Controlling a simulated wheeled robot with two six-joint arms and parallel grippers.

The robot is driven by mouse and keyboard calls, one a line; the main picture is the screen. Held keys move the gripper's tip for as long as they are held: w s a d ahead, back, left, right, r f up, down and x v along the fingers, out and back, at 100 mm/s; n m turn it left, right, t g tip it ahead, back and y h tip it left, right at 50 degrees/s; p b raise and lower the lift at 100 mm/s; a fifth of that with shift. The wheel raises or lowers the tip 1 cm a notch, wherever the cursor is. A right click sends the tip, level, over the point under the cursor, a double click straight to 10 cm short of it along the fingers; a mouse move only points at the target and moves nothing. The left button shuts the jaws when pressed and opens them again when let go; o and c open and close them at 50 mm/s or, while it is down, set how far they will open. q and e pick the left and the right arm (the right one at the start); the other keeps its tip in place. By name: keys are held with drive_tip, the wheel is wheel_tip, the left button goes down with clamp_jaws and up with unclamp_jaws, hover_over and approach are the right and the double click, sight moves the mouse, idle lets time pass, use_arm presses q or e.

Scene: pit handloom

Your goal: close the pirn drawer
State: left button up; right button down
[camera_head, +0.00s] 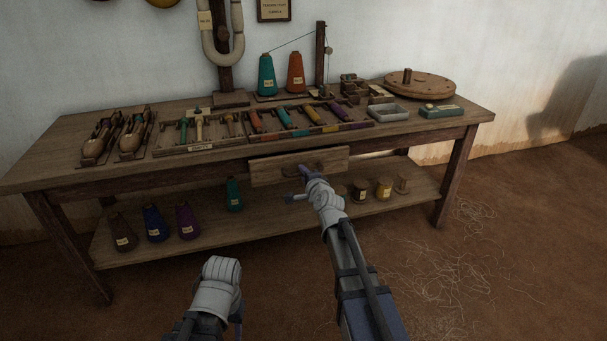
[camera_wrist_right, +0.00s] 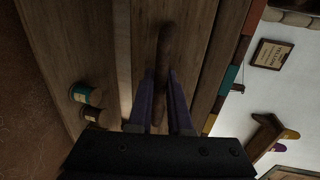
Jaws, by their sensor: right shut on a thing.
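The pirn drawer (camera_head: 270,170) is in the table's front apron, below the tray of pirns. Its plain wooden front appears to stand a little forward of the apron, so it looks partly open. My right gripper (camera_head: 308,172) is at the middle of the drawer front, shut on the dark drawer handle (camera_wrist_right: 163,45). In the right wrist view, the two purple fingers of the right gripper (camera_wrist_right: 164,88) lie on either side of the handle. The fingers hide part of the handle in the head view.
The wooden table (camera_head: 60,165) carries shuttles, a pirn tray (camera_head: 200,147), cones and a round wooden disc (camera_head: 420,88). The lower shelf (camera_head: 270,222) holds several cones and small spools. Loose thread lies on the floor at right. Floor in front is clear.

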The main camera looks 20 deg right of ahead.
sight(300, 179)
idle(0.4)
drive_tip(key=x, duration=0.4)
drive_tip(key=shift+w+r, duration=0.15)
drive_tip(key=shift+r, duration=0.25)
drive_tip(key=shift+d, duration=0.1)
drive_tip(key=c, duration=0.9)
unclamp_jaws()
drive_tip(key=shift+o, duration=0.2)
drive_tip(key=p+v, duration=0.1)
drive_tip(key=v, duration=0.7)
drive_tip(key=shift+p, duration=0.3)
